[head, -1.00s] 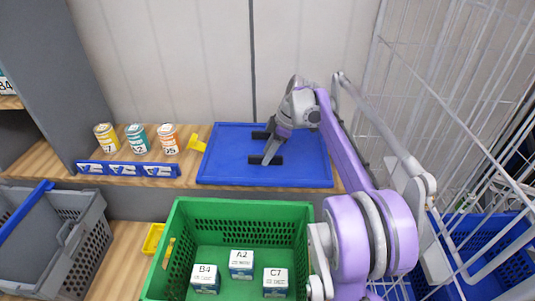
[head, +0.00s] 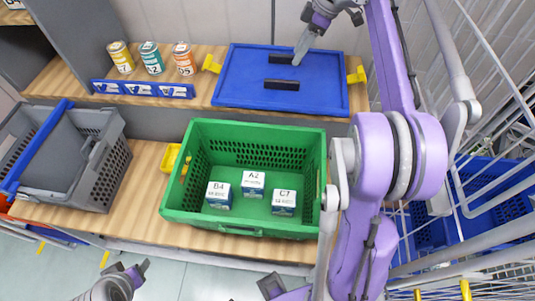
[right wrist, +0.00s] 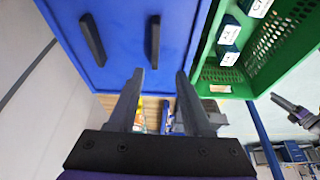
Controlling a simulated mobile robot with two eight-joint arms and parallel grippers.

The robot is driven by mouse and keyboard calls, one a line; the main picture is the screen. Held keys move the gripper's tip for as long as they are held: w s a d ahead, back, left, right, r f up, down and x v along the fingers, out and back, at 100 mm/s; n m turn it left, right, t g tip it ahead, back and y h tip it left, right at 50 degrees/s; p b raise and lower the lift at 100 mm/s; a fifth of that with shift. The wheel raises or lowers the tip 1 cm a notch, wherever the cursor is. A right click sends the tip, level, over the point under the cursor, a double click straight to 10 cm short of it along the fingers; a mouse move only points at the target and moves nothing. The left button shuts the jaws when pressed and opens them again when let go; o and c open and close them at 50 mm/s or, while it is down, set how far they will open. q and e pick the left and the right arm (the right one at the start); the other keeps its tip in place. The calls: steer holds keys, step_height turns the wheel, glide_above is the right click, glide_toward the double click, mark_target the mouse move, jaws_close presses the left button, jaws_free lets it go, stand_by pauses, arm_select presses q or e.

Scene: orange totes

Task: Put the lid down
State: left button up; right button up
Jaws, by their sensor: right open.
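The blue lid (head: 235,83) with two black handles lies flat on the wooden shelf behind the green crate. It also shows in the right wrist view (right wrist: 120,40). My right gripper (head: 300,50) is above the back of the lid, clear of the handles. In the right wrist view its fingers (right wrist: 158,95) are spread with nothing held between them. My left gripper (head: 140,270) is low at the front left, far from the lid; its jaws are too small to judge.
A green crate (head: 250,229) holding several small boxes stands in front of the lid. Three cans (head: 152,60) stand left of the lid behind a blue label strip (head: 143,89). A grey crate (head: 98,185) is at left, and a white wire cage is at right.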

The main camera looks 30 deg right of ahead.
steer(key=s+a+f+m+h, duration=0.1)
steer(key=s+a+f+m, duration=0.2)
steer(key=a, duration=0.5)
steer(key=s+a+f+m+h, duration=0.1)
steer(key=s+a+f, duration=0.3)
steer(key=a, duration=0.3)
steer(key=s+a+f+m+t, duration=0.1)
steer(key=s+a+f+m, duration=0.1)
steer(key=s+a+f, duration=0.3)
steer(key=s+a+f+m+t+h, duration=0.1)
steer(key=s+a+f+m, duration=0.2)
steer(key=s+f, duration=0.5)
steer(key=shift+s+a+f, duration=0.15)
steer(key=shift+a+f, duration=0.3)
steer(key=shift+a, duration=0.4)
